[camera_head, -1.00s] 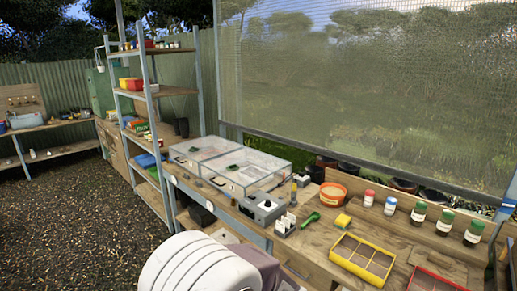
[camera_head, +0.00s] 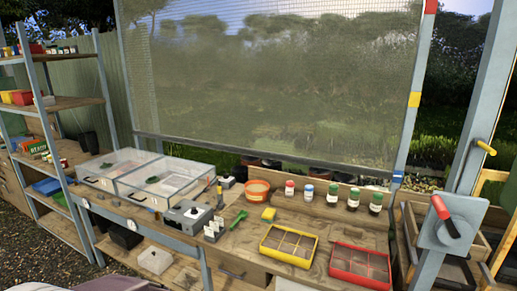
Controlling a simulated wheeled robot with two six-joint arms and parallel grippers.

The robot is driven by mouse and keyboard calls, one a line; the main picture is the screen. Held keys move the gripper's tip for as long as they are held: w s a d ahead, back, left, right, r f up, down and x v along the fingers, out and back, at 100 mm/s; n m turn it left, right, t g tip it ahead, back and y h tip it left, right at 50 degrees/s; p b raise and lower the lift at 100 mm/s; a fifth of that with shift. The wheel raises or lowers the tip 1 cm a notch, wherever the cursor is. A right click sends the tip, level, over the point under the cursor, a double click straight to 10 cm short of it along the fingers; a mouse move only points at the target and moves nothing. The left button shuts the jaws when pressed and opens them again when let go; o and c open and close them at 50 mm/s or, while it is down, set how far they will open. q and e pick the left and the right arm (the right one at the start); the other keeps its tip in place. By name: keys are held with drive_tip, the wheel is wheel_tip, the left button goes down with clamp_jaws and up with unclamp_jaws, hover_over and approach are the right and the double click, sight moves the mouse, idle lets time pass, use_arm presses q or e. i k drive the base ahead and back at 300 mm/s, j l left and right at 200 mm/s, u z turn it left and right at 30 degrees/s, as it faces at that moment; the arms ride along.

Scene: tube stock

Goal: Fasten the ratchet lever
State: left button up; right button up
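A lever with a red grip (camera_head: 440,207) and a dark lower part is mounted on a grey plate (camera_head: 468,222) at the right side, fixed by the grey metal post (camera_head: 471,130). It appears to be the ratchet lever. The red grip slants up and to the left. Whether its mechanism is engaged is too small to tell. Neither of my grippers is in view.
The wooden bench (camera_head: 335,224) holds a yellow tray (camera_head: 262,248), a red tray (camera_head: 333,275), several capped bottles, an orange pot (camera_head: 257,201) and clear lidded boxes. A small yellow handle (camera_head: 485,147) is higher on the right post. A shelf rack stands left.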

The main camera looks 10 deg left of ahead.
sight(480, 142)
drive_tip(key=i+l+z, duration=0.1)
drive_tip(key=l+z, duration=0.4)
drive_tip(key=z, duration=0.2)
drive_tip(key=i+l+z, duration=0.2)
drive_tip(key=z, duration=0.2)
